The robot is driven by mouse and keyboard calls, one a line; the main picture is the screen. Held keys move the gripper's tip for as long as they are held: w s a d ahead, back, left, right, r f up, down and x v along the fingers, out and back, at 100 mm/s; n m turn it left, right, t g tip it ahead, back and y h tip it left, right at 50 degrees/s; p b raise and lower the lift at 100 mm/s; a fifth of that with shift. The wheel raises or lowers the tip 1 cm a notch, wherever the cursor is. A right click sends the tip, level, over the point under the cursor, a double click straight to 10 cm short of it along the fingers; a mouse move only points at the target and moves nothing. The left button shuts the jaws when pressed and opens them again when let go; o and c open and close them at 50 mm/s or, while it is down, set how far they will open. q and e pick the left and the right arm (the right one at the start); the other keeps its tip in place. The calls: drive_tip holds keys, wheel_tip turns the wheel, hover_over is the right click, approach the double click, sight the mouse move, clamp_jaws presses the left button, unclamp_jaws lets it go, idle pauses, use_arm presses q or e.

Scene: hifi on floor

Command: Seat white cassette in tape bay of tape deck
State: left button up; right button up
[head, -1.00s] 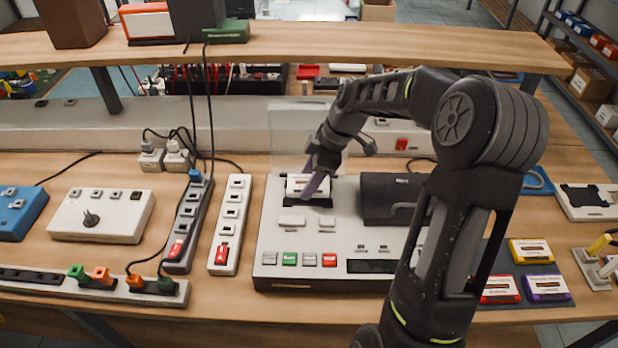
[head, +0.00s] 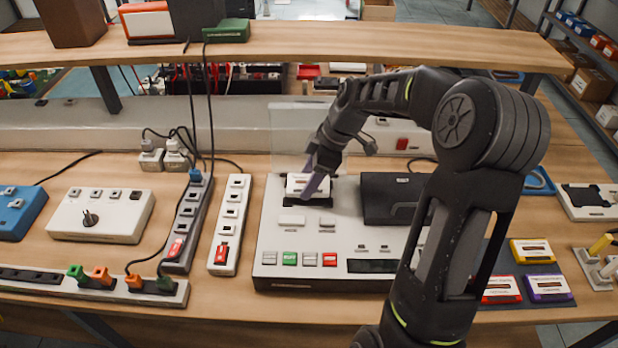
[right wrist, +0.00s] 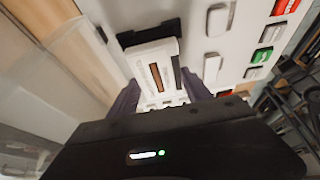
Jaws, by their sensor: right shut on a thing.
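The white cassette (head: 305,185) is at the dark tape bay (head: 312,203) of the tape deck (head: 275,230), in the deck's left half. My right gripper (head: 312,180) is shut on the cassette from above. In the right wrist view the cassette (right wrist: 156,72) sits between the two purple fingers (right wrist: 160,98), with its far end by the dark bay (right wrist: 150,33). I cannot tell how deep it is in the bay. A clear lid (head: 300,135) stands raised behind the bay. My left gripper is not in view.
A dark closed cover (head: 388,198) fills the deck's right half. Yellow (head: 531,251), red (head: 499,290) and purple (head: 548,287) cassettes lie on a dark mat at right. Power strips (head: 231,225) stand close left of the deck. A shelf (head: 300,45) runs above the back.

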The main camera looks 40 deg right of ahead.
drive_tip(key=shift+f+b, duration=1)
drive_tip(key=shift+b, duration=0.15)
idle(1.9)
drive_tip(key=o, duration=1.6)
drive_tip(key=shift+r, duration=0.15)
drive_tip(key=b+v, duration=0.1)
drive_tip(key=v, duration=0.6)
drive_tip(key=shift+s+d+r, duration=0.1)
drive_tip(key=shift+s+r, duration=0.05)
drive_tip(key=shift+r, duration=0.05)
